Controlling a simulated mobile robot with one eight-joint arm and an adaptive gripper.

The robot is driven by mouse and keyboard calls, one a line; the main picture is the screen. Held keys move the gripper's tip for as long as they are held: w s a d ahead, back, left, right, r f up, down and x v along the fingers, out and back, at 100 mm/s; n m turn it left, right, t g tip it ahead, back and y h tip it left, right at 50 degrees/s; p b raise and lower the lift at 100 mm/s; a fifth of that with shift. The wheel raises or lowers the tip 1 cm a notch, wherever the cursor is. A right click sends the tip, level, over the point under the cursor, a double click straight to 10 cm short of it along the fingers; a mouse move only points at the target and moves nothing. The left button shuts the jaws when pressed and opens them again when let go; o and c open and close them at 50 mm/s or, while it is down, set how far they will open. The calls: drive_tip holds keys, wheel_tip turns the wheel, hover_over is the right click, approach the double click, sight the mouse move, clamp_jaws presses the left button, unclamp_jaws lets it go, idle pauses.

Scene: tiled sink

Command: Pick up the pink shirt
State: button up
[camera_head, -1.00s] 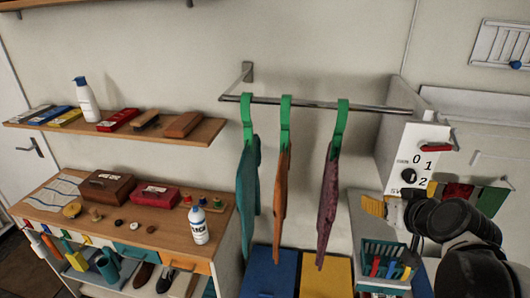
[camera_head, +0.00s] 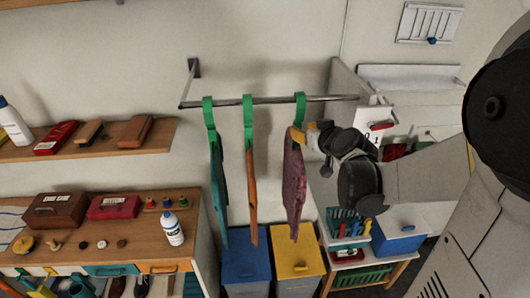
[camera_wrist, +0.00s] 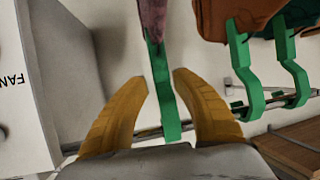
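The pink shirt (camera_head: 293,190) is a mottled pinkish-purple cloth hanging from a green hanger clip (camera_head: 299,110) on the metal rail, rightmost of three garments. In the wrist view a bit of the shirt (camera_wrist: 153,18) shows at the top, below its green clip (camera_wrist: 163,90). My gripper (camera_head: 312,138) is at the top of the shirt, beside the clip. In the wrist view my gripper (camera_wrist: 160,78) has two yellow fingers spread apart, with the green clip between them. I see a gap on each side of the clip.
A teal garment (camera_head: 218,180) and an orange garment (camera_head: 251,195) hang left of the shirt on the rail (camera_head: 270,100). Blue (camera_head: 245,265) and yellow (camera_head: 298,262) bins stand below. A white panel (camera_wrist: 35,90) is close on the left in the wrist view.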

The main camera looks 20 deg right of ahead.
drive_tip(key=x, duration=0.5)
drive_tip(key=shift+s+f, duration=0.1)
drive_tip(key=shift+a, duration=0.1)
drive_tip(key=shift+s, duration=0.1)
clamp_jaws()
